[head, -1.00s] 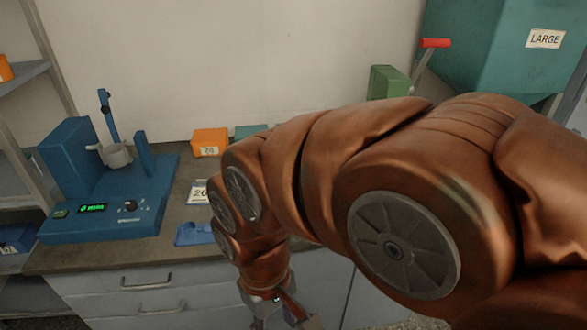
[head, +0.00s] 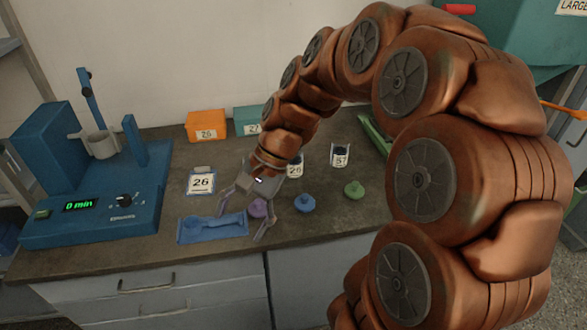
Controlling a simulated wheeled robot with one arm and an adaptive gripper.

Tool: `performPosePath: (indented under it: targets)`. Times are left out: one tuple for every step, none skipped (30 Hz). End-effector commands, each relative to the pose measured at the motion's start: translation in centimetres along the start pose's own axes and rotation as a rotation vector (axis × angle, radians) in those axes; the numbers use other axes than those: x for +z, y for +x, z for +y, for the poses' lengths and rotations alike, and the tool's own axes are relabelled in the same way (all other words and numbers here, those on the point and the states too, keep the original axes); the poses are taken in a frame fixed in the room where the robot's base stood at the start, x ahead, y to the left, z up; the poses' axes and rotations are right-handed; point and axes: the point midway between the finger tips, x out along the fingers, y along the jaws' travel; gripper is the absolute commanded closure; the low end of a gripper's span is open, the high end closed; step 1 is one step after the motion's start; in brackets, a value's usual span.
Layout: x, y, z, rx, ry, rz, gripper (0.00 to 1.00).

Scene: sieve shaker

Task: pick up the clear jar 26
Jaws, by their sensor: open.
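The clear jar 26 (head: 201,181) stands on the bench between the blue machine and my gripper, with a white label reading 26 facing me. My gripper (head: 243,216) is open and empty, pointing down and toward me, to the right of the jar and apart from it. Its fingers show in front of the purple knobbed piece (head: 258,208) and the right end of the blue mat. I cannot tell how high the fingertips are above the bench.
The blue shaker machine (head: 95,200) fills the bench's left side. A blue scoop (head: 203,228) lies on the mat. Two labelled jars (head: 295,167) (head: 340,155), blue (head: 305,203) and green (head: 354,189) knobbed pieces stand right. Orange (head: 206,126) and teal (head: 247,121) boxes stand behind.

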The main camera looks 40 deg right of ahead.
Motion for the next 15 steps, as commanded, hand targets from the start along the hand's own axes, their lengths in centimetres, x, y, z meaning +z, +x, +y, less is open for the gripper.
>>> performPosePath:
  targets:
    - [-2.0, -0.1, -0.6, -0.051, 0.076, -0.019, 0.21]
    - [-2.9, -0.5, -1.0, -0.083, 0.122, -0.030, 0.21]
    - [-4.3, -1.0, -1.6, -0.126, 0.182, -0.045, 0.21]
    - [-5.4, -1.4, -1.9, -0.159, 0.227, -0.057, 0.21]
    - [-6.5, -1.9, -2.2, -0.190, 0.272, -0.068, 0.21]
    - [-8.0, -2.5, -2.5, -0.233, 0.334, -0.085, 0.21]
    - [-9.2, -2.9, -2.6, -0.264, 0.379, -0.099, 0.21]
    - [-10.4, -3.5, -2.7, -0.299, 0.426, -0.112, 0.21]
    - [-12.0, -4.2, -2.7, -0.343, 0.485, -0.127, 0.21]
    - [-13.3, -4.8, -2.6, -0.375, 0.532, -0.142, 0.21]
    - [-14.6, -5.2, -2.4, -0.407, 0.578, -0.157, 0.21]
    - [-16.3, -6.1, -2.1, -0.453, 0.637, -0.176, 0.21]
    - [-17.7, -6.8, -1.8, -0.488, 0.681, -0.189, 0.21]
    - [-19.0, -7.4, -1.4, -0.521, 0.726, -0.203, 0.21]
    - [-20.7, -8.1, -0.7, -0.563, 0.783, -0.223, 0.21]
